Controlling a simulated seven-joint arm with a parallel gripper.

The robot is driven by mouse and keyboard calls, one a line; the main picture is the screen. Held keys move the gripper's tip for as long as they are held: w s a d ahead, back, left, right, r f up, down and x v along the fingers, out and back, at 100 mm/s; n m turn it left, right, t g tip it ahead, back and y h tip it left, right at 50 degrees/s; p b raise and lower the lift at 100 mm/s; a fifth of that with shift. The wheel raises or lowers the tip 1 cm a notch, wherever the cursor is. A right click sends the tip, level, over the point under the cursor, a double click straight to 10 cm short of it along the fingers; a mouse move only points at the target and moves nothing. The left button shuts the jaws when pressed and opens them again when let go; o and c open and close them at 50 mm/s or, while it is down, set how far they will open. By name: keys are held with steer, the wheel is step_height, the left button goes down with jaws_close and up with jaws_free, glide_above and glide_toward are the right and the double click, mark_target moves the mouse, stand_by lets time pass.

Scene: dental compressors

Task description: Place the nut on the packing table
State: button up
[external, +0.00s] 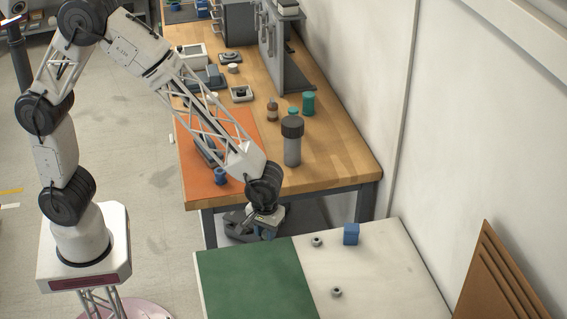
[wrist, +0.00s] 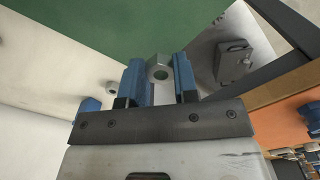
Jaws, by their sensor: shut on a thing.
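My gripper (external: 263,232) is at the back edge of the green-and-white table (external: 378,262) in the external view, between it and the wooden bench. In the wrist view its two blue fingers (wrist: 159,76) are closed on a grey metal nut (wrist: 159,61), whose hole faces the camera. The held nut cannot be made out in the external view. Two similar grey nuts lie on the table's white half, one near the back (external: 317,241) and one nearer the front (external: 336,292). No label shows which surface is the packing table.
A blue block (external: 351,234) stands on the white half. The green half (external: 250,285) is clear. The wooden bench (external: 335,165) behind holds a grey cylinder with a dark cap (external: 292,145), an orange mat (external: 205,185) and several small parts. Cardboard sheets (external: 500,280) lean at the right.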

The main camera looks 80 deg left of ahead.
steer(key=shift+s+d+f+m, duration=0.15)
steer(key=shift+s+d, duration=0.1)
steer(key=shift+d, duration=0.35)
steer(key=shift+s+d+f+m, duration=0.15)
steer(key=shift+s+d, duration=0.1)
steer(key=shift+d, duration=0.3)
steer(key=shift+s+d+f, duration=0.15)
steer(key=shift+s+d, duration=0.1)
steer(key=shift+d, duration=0.35)
glide_above(319, 270)
steer(key=shift+a+f, duration=0.1)
steer(key=shift+f, duration=0.65)
steer(key=shift+f, duration=0.1)
steer(key=shift+f, duration=1.65)
steer(key=shift+f, duration=0.15)
steer(key=o, duration=0.9)
